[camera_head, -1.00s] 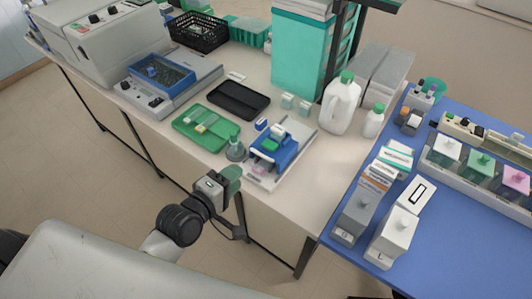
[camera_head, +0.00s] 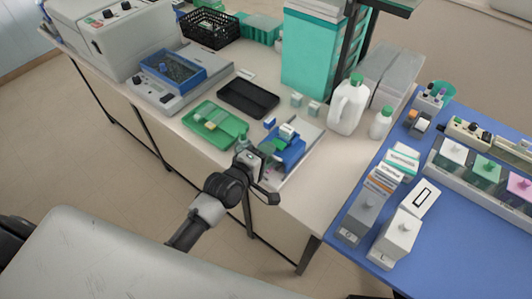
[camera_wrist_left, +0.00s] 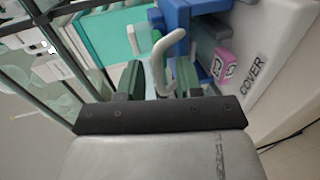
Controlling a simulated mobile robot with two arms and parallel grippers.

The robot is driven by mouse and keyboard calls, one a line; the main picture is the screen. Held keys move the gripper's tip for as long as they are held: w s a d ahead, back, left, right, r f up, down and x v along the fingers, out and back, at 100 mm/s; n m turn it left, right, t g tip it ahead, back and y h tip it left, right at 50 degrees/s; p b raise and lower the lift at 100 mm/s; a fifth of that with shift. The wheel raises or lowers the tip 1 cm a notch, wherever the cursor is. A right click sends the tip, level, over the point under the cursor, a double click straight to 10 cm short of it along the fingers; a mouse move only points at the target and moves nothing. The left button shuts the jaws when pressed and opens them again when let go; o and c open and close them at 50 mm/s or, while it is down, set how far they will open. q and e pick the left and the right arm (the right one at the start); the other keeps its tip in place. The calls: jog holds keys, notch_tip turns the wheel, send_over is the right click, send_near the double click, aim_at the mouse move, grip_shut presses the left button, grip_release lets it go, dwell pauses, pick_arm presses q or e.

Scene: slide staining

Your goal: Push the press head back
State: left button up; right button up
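The press is a blue device (camera_head: 293,150) on a white base in the head view, near the front edge of the bench. In the left wrist view its blue body (camera_wrist_left: 176,18) is at the top, beside a white part marked COVER (camera_wrist_left: 262,70). A pale curved handle (camera_wrist_left: 160,50) stands between the fingers in that view. My left gripper (camera_head: 264,152) is at the press's near left side and partly hides it. In the wrist view my left gripper (camera_wrist_left: 158,80) is open, its green-padded fingers apart on either side of the handle. Contact cannot be told. My right gripper is not in view.
A green tray (camera_head: 232,122) and a black tray (camera_head: 265,105) lie left of the press. White bottles (camera_head: 348,108) stand behind it to the right. A blue-topped table (camera_head: 440,245) with boxes and staining jars adjoins on the right.

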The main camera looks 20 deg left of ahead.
aim_at(284, 136)
pick_arm(q)
grip_shut()
jog(key=shift+w, duration=0.1)
jog(key=x, duration=0.3)
jog(key=r+b+x, duration=0.1)
jog(key=x, duration=0.1)
jog(key=b+x, duration=0.1)
jog(key=x, duration=0.2)
jog(key=shift+w+d+r, duration=0.15)
jog(key=shift+w+r, duration=0.05)
jog(key=shift+w, duration=0.3)
jog(key=shift+r, duration=0.2)
jog(key=shift+c, duration=1.5)
grip_release()
jog(key=o, duration=0.3)
jog(key=shift+w+f, duration=0.1)
jog(key=shift+w, duration=0.1)
jog(key=b+v, duration=0.1)
jog(key=v, duration=1)
